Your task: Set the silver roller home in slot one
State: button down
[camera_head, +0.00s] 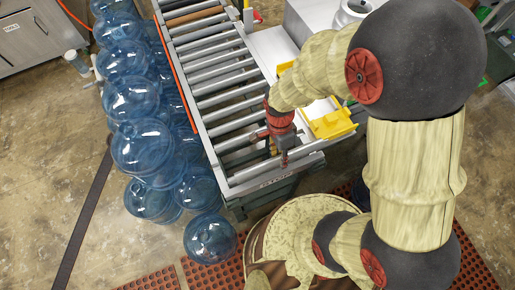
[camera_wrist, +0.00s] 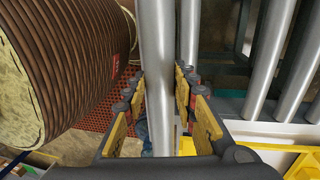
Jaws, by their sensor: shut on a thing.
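My gripper (camera_head: 283,152) is low over the near end of the roller conveyor (camera_head: 224,174), close to its right rail. In the wrist view my gripper (camera_wrist: 160,78) is shut on a silver roller (camera_wrist: 157,40), which runs lengthwise between the yellow-padded fingers. A second silver roller (camera_wrist: 190,35) lies close to its right, and further silver rollers (camera_wrist: 266,60) lie beyond a dark gap. In the head view my gripper and arm cover part of the near rollers, so I cannot tell whether the held roller is seated in a slot.
Blue water jugs (camera_head: 142,146) crowd the conveyor's left side. A yellow bin (camera_head: 333,123) sits on the ledge (camera_head: 272,48) to the right. One brown roller (camera_head: 193,14) lies at the far end. A red perforated mat (camera_head: 213,276) covers the floor nearby.

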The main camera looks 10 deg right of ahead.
jog(key=w+a+f+b, duration=0.3)
jog(key=w+a+f, duration=0.2)
jog(key=w+f, duration=0.4)
jog(key=shift+w+a+f, duration=0.35)
jog(key=shift+w+f, duration=0.05)
jog(key=shift+f, duration=1)
jog(key=shift+f+b, duration=0.1)
jog(key=shift+b, duration=0.2)
jog(key=c, duration=1.4)
grip_release()
